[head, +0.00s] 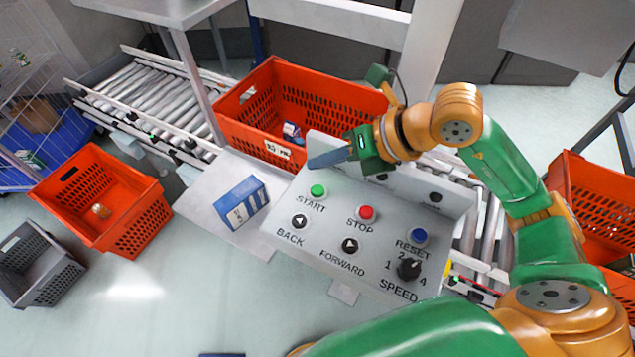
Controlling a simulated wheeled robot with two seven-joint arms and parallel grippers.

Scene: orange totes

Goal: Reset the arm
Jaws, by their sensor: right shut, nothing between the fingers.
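My right arm, green and orange, comes in from the lower right and bends over the control panel (330,245). My right gripper (312,163) is shut and empty, with its fingers pointing left above the panel's top edge, over the green START button (318,191). The panel also has a red STOP button (367,212), a blue RESET button (418,237), BACK (299,221) and FORWARD (350,245) buttons and a black SPEED knob (409,268). The gripper appears apart from the buttons. My left gripper is not in view.
An orange tote (240,108) with small items stands on the conveyor behind the panel. A blue-and-white box (242,202) sits on a grey plate left of the panel. Another orange tote (135,222) and a grey crate (38,262) are at left. More orange totes (590,200) stand at right.

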